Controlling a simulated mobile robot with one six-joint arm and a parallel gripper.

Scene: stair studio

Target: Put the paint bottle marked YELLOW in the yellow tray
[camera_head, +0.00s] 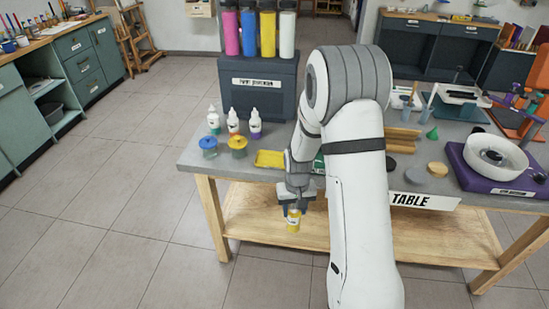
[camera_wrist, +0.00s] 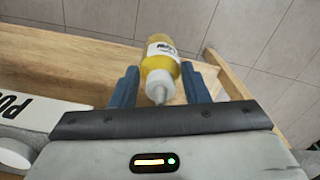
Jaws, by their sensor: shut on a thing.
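My gripper (camera_head: 292,207) is shut on a yellow paint bottle (camera_head: 294,222), in front of the table's front edge and below the tabletop. In the wrist view the yellow bottle (camera_wrist: 159,62) sits between the two blue fingers of my gripper (camera_wrist: 160,82), with its white nozzle toward the wrist. Its white label carries dark print too small to read. The yellow tray (camera_head: 269,158) lies on the tabletop near the front edge, behind and left of my gripper, partly hidden by my arm.
Three white-capped bottles (camera_head: 233,121) stand on the table (camera_head: 192,153) at left. Two jars with blue and yellow lids (camera_head: 238,145) stand left of the tray. A dark paint dispenser (camera_head: 256,88) stands behind. A wooden lower shelf (camera_head: 250,222) lies under the tabletop. The floor at left is clear.

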